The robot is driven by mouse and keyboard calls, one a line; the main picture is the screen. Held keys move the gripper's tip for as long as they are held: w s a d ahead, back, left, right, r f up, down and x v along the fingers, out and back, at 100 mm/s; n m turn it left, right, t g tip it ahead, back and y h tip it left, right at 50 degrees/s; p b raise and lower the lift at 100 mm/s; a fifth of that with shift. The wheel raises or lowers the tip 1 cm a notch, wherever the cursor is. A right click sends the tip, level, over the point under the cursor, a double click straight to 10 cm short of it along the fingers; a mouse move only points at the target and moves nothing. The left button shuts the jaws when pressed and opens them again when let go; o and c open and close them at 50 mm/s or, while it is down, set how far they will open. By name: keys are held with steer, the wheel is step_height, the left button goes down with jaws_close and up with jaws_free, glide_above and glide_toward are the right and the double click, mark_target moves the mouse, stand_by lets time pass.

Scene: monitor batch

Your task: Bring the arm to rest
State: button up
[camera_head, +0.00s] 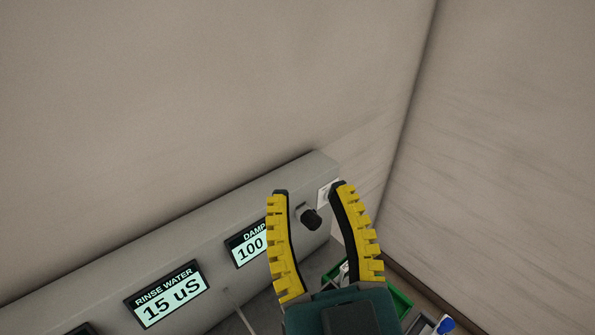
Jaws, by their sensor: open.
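My gripper (311,192) is at the lower middle of the head view, its two yellow and black fingers pointing up. The fingers are spread apart with nothing held between them. A black knob (311,219) on the grey panel shows in the gap between the fingers, behind them. I cannot tell how far the fingers are from the panel.
A grey panel (205,235) runs along the wall with a "RINSE WATER 15 uS" display (167,294) and a partly hidden "100" display (247,245). A green bin (400,302) and a blue-topped item (445,325) lie at lower right. Bare walls rise above.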

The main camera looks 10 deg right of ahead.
step_height(320, 180, up, 28)
steer(key=p, duration=2.7)
steer(key=shift+r+p, duration=0.25)
steer(key=shift+p, duration=0.05)
